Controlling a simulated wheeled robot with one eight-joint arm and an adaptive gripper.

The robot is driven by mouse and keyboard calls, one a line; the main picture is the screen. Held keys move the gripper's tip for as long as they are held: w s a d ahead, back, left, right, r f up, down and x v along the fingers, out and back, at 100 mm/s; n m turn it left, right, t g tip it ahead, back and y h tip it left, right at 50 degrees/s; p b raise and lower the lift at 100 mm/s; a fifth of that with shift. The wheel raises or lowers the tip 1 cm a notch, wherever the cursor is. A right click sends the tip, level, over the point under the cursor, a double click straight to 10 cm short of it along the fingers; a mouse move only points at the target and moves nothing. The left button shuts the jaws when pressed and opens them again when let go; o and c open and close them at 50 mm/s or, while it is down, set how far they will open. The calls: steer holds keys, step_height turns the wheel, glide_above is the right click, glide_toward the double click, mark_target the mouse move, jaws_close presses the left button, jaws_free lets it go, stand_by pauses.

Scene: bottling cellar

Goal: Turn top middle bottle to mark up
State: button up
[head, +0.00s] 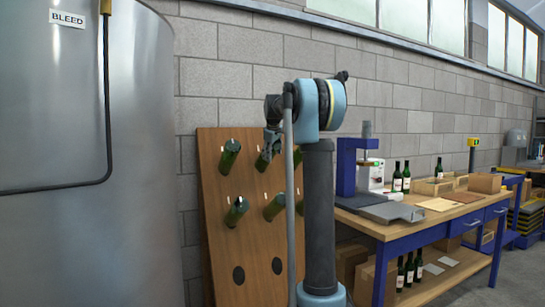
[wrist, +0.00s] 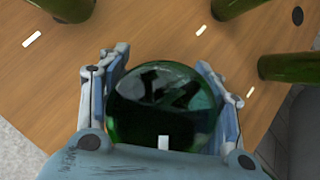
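The top middle bottle (head: 262,162) is dark green and sticks out of a tilted wooden rack (head: 255,245). My gripper (head: 271,142) is at this bottle, partly covering it in the head view. In the wrist view the round base of the bottle (wrist: 160,95) lies between my gripper's two fingers (wrist: 162,85), one close along each side. Whether the pads press on the glass cannot be told. A white mark (wrist: 163,143) shows at the lower edge of the base in that picture. The bottle's neck is hidden.
Neighbouring bottles stick out close by, including the top left bottle (head: 229,155) and a lower left bottle (head: 236,211). Empty holes (head: 239,275) are below. A steel tank (head: 90,160) stands left; a blue-framed workbench (head: 430,222) with bottles and boxes stands right.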

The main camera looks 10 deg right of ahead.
stand_by(0.4)
steer(key=m+g+y, duration=0.1)
steer(key=m, duration=0.2)
steer(key=shift+a, duration=0.1)
steer(key=m, duration=0.1)
steer(key=m+y, duration=0.2)
steer(key=m, duration=0.1)
steer(key=shift+s+a+f+g, duration=0.1)
steer(key=shift+s+a+g, duration=0.05)
steer(key=shift+a+g, duration=0.2)
stand_by(0.5)
steer(key=o, duration=1)
steer(key=shift+o, duration=0.2)
steer(key=shift+s, duration=0.1)
steer(key=v, duration=1.1)
steer(key=shift+d+r, duration=0.35)
steer(key=shift+r, duration=0.05)
